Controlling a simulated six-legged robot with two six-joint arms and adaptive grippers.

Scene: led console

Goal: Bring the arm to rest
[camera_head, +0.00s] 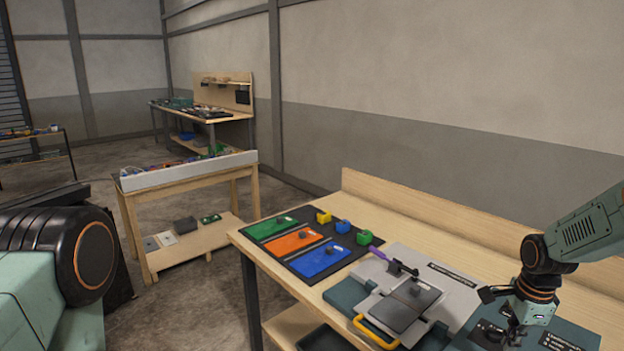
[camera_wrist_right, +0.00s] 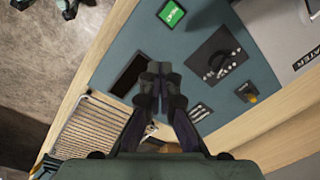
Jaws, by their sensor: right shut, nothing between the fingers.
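My right arm comes in from the right in the head view, over the right part of the wooden workbench (camera_head: 370,195). Its gripper (camera_head: 511,328) points down over the teal panel on the bench. In the right wrist view the two dark fingers of this gripper (camera_wrist_right: 161,70) are together with nothing between them. They show in front of the teal panel (camera_wrist_right: 150,40), beside a black rectangle (camera_wrist_right: 127,75); I cannot tell how high they are above it. My left gripper is not in view; only a link of my left arm shows at the left edge.
A grey console (camera_head: 455,287) with a purple lever (camera_head: 390,262) and a yellow handle (camera_head: 375,332) stands left of my right gripper. Green (camera_head: 270,226), orange (camera_head: 294,241) and blue (camera_head: 318,259) plates lie beyond. A green label (camera_wrist_right: 171,13) is on the teal panel.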

